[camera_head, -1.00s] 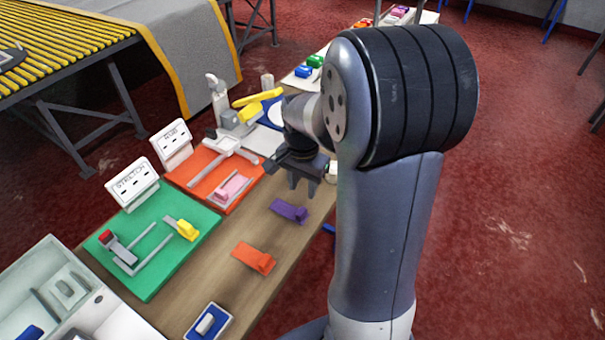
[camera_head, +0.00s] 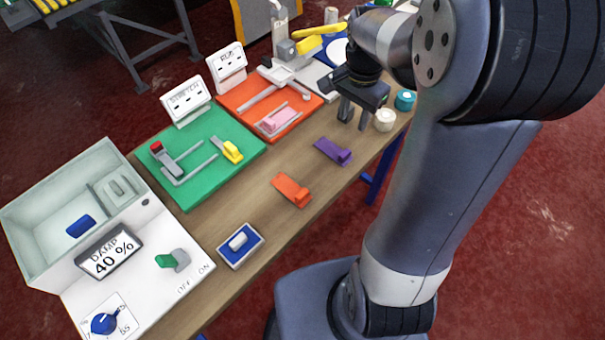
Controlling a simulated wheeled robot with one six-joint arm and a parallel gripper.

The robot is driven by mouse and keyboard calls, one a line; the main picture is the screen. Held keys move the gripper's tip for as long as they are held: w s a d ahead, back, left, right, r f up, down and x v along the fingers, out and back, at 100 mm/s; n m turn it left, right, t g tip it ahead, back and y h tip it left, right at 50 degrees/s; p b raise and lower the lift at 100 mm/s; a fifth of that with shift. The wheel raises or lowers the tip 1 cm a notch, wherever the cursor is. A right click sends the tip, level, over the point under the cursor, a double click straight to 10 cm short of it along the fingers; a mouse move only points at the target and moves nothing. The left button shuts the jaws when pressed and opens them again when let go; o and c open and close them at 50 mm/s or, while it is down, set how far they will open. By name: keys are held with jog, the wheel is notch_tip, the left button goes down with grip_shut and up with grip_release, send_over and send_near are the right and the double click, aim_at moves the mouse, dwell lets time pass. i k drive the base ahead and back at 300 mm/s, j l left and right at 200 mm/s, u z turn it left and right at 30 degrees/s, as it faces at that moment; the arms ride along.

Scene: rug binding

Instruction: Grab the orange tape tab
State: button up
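The orange tape tab (camera_head: 292,190) lies on the bare wooden table, near its front edge, with a raised block at its right end. A purple tab (camera_head: 333,151) of like shape lies behind it, up and to the right. My gripper (camera_head: 353,117) hangs over the table beyond the purple tab, fingers pointing down. Its two fingers are apart with nothing seen between them. It is well away from the orange tab, up and to the right of it in the picture.
A green board (camera_head: 196,188) holds a yellow tab (camera_head: 231,150); an orange board (camera_head: 241,101) holds a pink one (camera_head: 278,120). A blue pad (camera_head: 240,247) lies at the front. A damp box (camera_head: 100,240) stands at left. White and teal rolls (camera_head: 384,120) (camera_head: 405,99) sit by my gripper.

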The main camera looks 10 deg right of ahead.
aim_at(300, 197)
jog(key=l+u, duration=0.35)
jog(key=l, duration=0.35)
jog(key=l+u, duration=0.4)
jog(key=l, duration=0.3)
jog(key=i, duration=0.05)
